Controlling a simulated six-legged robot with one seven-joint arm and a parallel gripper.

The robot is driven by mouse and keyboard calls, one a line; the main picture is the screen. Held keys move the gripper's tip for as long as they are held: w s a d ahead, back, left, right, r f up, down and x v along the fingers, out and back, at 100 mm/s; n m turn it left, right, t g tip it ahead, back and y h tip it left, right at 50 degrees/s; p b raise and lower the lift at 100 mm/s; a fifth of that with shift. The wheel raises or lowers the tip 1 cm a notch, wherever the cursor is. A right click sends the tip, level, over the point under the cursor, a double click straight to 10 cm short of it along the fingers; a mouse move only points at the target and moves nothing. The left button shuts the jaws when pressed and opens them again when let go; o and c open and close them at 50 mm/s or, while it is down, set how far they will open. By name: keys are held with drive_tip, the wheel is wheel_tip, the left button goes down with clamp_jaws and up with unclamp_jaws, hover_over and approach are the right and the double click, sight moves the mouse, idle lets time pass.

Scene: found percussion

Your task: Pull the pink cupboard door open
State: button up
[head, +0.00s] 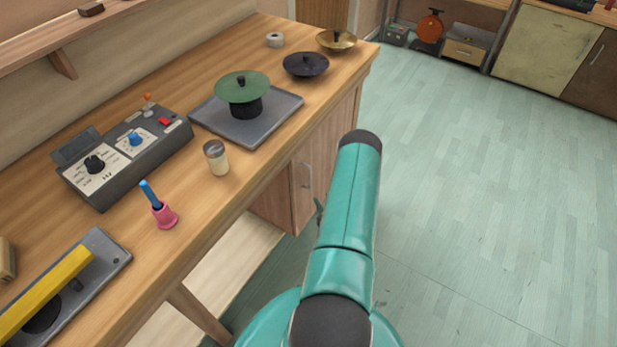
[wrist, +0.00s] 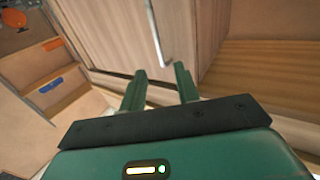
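The pink cupboard door (head: 328,152) is pinkish wood grain under the near bench and looks shut in the head view. Its upright silver handle (head: 306,176) shows left of my arm. In the wrist view the door (wrist: 112,35) fills the upper middle, with the handle (wrist: 156,38) a thin bar crossing it. My gripper (wrist: 160,74) has two green fingers apart, with nothing seen between them. The handle's lower end in the picture lies near the gap between the fingertips; I cannot tell whether they touch. In the head view my arm hides most of the gripper.
The wooden bench top (head: 215,215) carries a control box (head: 130,150), a grey pad (head: 270,118) with a green disc, a jar (head: 216,158) and a pink bell (head: 165,215). The pale green floor (head: 490,200) at the right is clear. Other cupboards (head: 540,50) stand far off.

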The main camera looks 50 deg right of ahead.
sight(310, 176)
drive_tip(key=x, duration=1.2)
drive_tip(key=shift+s+d, duration=0.15)
clamp_jaws()
